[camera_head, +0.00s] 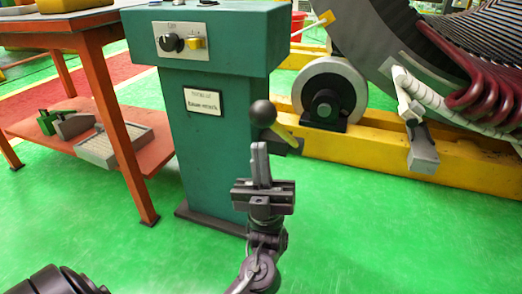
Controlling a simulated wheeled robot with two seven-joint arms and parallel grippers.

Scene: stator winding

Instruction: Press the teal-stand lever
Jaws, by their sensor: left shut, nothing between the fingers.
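The teal stand (205,135) stands left of centre, with a knob panel on its upper front and a small label plate below. My left gripper (259,148) points upward in front of the stand's right edge, fingers shut and empty. Its fingertips show just below the ball, with a small gap in the picture; the depth between them is hard to tell. My right gripper is out of view.
An orange table (104,95) with a lower shelf stands left of the stand. A yellow rail (370,148), a grey wheel (329,93) and the large stator with dark red coils (480,90) fill the right rear. The green floor at front right is clear.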

